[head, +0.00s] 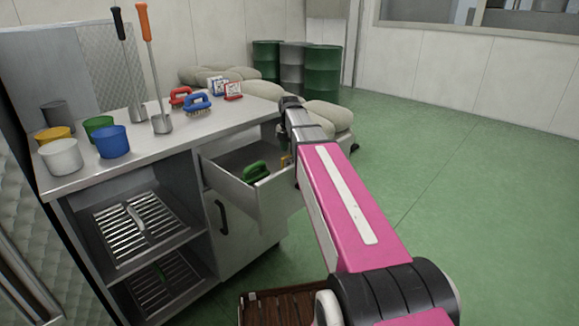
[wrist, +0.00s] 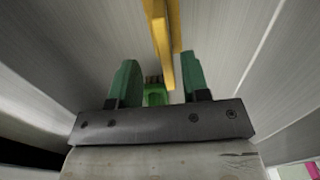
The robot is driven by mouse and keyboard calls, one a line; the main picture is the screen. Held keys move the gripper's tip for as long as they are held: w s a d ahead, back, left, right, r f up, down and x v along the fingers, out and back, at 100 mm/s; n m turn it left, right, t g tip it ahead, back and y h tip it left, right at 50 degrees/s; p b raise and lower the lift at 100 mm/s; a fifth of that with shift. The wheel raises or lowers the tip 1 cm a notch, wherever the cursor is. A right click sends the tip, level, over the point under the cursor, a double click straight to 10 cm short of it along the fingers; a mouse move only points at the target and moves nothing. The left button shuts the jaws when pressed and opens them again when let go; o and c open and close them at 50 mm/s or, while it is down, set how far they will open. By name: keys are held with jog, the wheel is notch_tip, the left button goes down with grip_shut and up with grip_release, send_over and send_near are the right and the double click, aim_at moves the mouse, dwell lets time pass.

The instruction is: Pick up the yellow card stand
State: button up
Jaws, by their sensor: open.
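The yellow card stand (wrist: 162,40) shows edge-on in the wrist view, upper middle, as a narrow yellow shape. In the head view a small part of it (head: 285,161) shows in the open drawer (head: 240,191), beside my arm, which hides the rest. My gripper (wrist: 159,64) is open, with its green fingers apart. The lower end of the stand appears between the fingers, nearer the right one; I cannot tell whether they touch. My gripper is hidden in the head view.
A green brush (head: 256,171) lies in the same drawer and shows between the fingers (wrist: 155,97). The drawer walls rise close on both sides. The worktop (head: 95,180) carries cups, ladles, brushes and card stands. Open green floor (head: 470,190) lies right.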

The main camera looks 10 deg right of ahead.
aim_at(290, 160)
jog(key=shift+s+f, duration=0.2)
jog(key=shift+f, duration=1.15)
jog(key=shift+s+f, duration=0.15)
jog(key=shift+f, duration=1.15)
grip_shut()
